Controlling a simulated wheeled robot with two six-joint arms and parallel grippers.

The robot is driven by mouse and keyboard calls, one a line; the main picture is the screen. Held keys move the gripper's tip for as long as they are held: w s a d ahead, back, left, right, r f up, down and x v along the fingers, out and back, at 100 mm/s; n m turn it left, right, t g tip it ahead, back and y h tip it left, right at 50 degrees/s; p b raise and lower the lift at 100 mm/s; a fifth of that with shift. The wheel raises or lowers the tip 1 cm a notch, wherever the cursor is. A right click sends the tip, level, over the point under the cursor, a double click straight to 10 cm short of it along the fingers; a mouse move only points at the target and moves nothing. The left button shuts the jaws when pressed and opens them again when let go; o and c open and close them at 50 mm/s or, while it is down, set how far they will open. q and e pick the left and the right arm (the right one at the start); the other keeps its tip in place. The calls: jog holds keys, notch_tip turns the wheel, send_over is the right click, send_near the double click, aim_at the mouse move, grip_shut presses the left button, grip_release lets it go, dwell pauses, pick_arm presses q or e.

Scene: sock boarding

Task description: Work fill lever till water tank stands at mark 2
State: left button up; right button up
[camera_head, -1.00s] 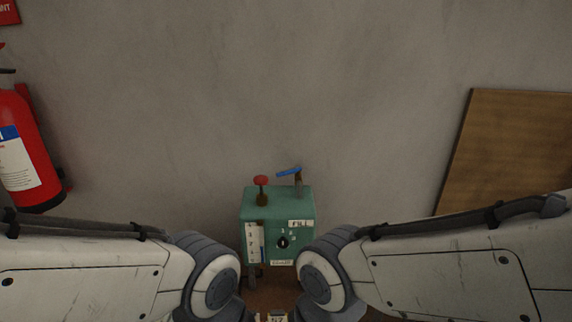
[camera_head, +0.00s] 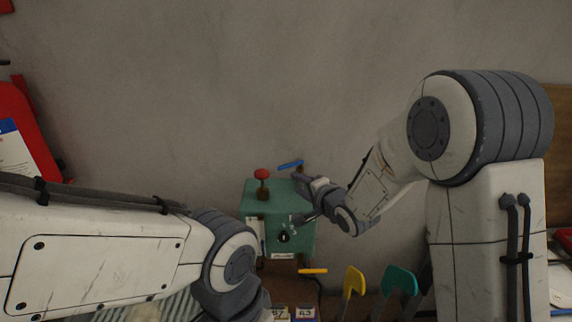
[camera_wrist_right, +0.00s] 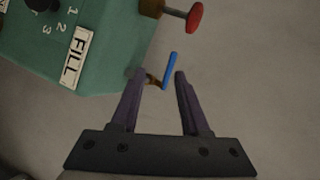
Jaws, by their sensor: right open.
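The green water tank box (camera_head: 255,200) stands against the wall in the head view. Its blue fill lever (camera_head: 290,165) sticks up at the top right and also shows in the right wrist view (camera_wrist_right: 173,68). A FILL label (camera_wrist_right: 76,56) is on the box front. The white gauge strip (camera_head: 261,232) is partly covered, and its level cannot be read. A black dial (camera_head: 284,237) has numbers beside it. My right gripper (camera_wrist_right: 160,77) is open, its fingertips on either side of the lever's lower end, with nothing gripped. My left gripper is out of view; only its arm shows.
A red knob (camera_head: 262,174) stands on the box left of the lever. Below are a yellow handle (camera_head: 313,271), a yellow paddle (camera_head: 353,282), a teal paddle (camera_head: 398,280) and numbered cards (camera_head: 305,313). A red extinguisher (camera_head: 22,120) hangs left. The wall above is clear.

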aim_at(287, 167)
jog(key=shift+w+d+r+m+t+y, duration=0.15)
jog(key=shift+w+d+r+m+t, duration=0.1)
jog(key=shift+w+m, duration=0.2)
jog(key=shift+w+d+r+m+t+y, duration=0.15)
jog(key=shift+w+d+m, duration=0.1)
jog(key=shift+w+m, duration=0.15)
jog(key=shift+w+a, duration=0.1)
jog(key=shift+w, duration=0.15)
jog(key=p+x, duration=0.3)
jog(key=x, duration=0.5)
jog(key=shift+w+a+r+p, duration=0.1)
jog(key=shift+a+r+p, duration=0.05)
jog(key=shift+p, duration=0.2)
jog(key=shift+x, duration=0.8)
grip_shut()
